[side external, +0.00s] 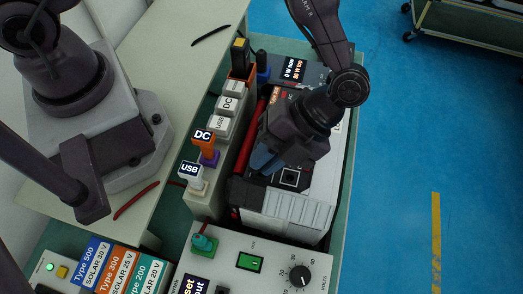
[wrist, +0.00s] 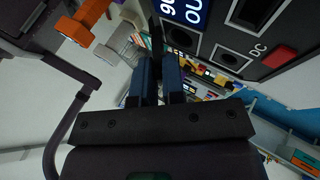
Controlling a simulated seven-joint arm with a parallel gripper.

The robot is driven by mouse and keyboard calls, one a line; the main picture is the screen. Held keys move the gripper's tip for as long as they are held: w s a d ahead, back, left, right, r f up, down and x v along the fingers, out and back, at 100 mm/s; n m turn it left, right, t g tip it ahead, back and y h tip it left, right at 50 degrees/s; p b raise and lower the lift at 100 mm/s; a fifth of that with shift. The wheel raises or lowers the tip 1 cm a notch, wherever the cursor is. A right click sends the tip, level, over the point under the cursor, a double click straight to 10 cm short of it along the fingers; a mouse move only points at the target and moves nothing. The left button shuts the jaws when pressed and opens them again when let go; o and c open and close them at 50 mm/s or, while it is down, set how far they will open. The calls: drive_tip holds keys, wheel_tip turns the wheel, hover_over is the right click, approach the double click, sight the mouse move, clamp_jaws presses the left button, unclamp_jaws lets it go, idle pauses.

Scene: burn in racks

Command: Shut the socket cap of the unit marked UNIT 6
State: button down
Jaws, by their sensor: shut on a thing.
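A black-topped unit (side external: 318,185) with a pale ribbed end stands in the rack in the side view. No UNIT 6 mark is readable. My gripper (side external: 262,164) is low over its top, near the red bar. In the wrist view my blue fingers (wrist: 158,80) are close together, shut on a thin black piece (wrist: 156,36). I cannot tell whether this is the socket cap. My gripper hides part of the unit in the side view.
Plugs marked DC (side external: 203,136) and USB (side external: 190,169) stand left of the unit. A red bar (side external: 253,128) runs along its left side. A control box with a dial (side external: 300,275) stands in front.

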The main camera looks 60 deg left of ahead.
drive_tip(key=shift+w+d+g, duration=0.1)
drive_tip(key=shift+d+g, duration=0.1)
drive_tip(key=shift+g, duration=0.1)
drive_tip(key=c, duration=1.2)
unclamp_jaws()
drive_tip(key=v, duration=1.3)
drive_tip(key=shift+d, duration=0.1)
